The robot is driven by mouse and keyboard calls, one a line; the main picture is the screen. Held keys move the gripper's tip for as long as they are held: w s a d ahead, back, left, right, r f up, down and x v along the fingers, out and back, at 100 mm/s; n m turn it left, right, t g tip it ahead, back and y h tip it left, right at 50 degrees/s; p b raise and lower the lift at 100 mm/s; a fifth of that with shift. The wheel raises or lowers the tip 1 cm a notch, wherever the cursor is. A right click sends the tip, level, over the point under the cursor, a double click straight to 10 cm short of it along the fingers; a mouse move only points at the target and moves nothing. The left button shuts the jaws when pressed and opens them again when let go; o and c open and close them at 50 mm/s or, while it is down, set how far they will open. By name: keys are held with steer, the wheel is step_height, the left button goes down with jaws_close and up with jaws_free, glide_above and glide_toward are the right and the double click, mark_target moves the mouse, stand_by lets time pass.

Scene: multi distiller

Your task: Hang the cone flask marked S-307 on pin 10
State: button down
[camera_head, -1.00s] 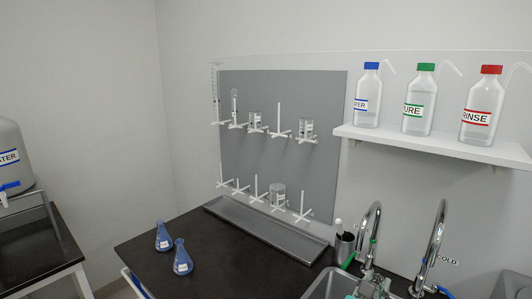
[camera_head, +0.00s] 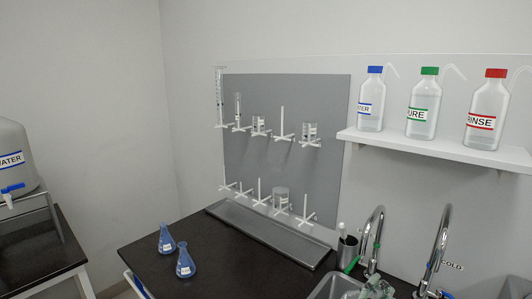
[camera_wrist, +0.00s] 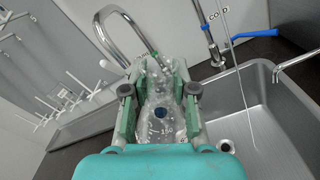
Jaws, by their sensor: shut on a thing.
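My gripper (camera_wrist: 158,95) is shut on a clear glass flask (camera_wrist: 160,128) with printed volume marks, seen in the wrist view. It holds the flask between its green fingers, near the sink. No S-307 mark can be read on it. In the head view, the flask and gripper show only partly at the bottom edge, by the left tap. The pegboard (camera_head: 250,160) on the back wall carries two rows of pins. The rightmost lower pin (camera_head: 305,217) is empty. Pin numbers are too small to read, so I cannot tell which is pin 10.
Glassware hangs on several upper pins and on one lower pin, a beaker (camera_head: 281,198). A grey drip tray (camera_head: 270,236) lies below. Two blue flasks (camera_head: 166,241) stand on the dark counter. Tall taps (camera_head: 374,240) and a cup of brushes (camera_head: 347,252) stand right. Bottles line the shelf (camera_head: 430,148).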

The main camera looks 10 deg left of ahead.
steer(key=m, duration=0.7)
steer(key=shift+m, duration=0.4)
steer(key=m, duration=0.3)
steer(key=shift+m, duration=0.4)
steer(key=m, duration=0.3)
steer(key=shift+m, duration=0.3)
steer(key=m, duration=0.7)
steer(key=shift+m, duration=0.3)
steer(key=m, duration=0.7)
steer(key=shift+w, duration=0.1)
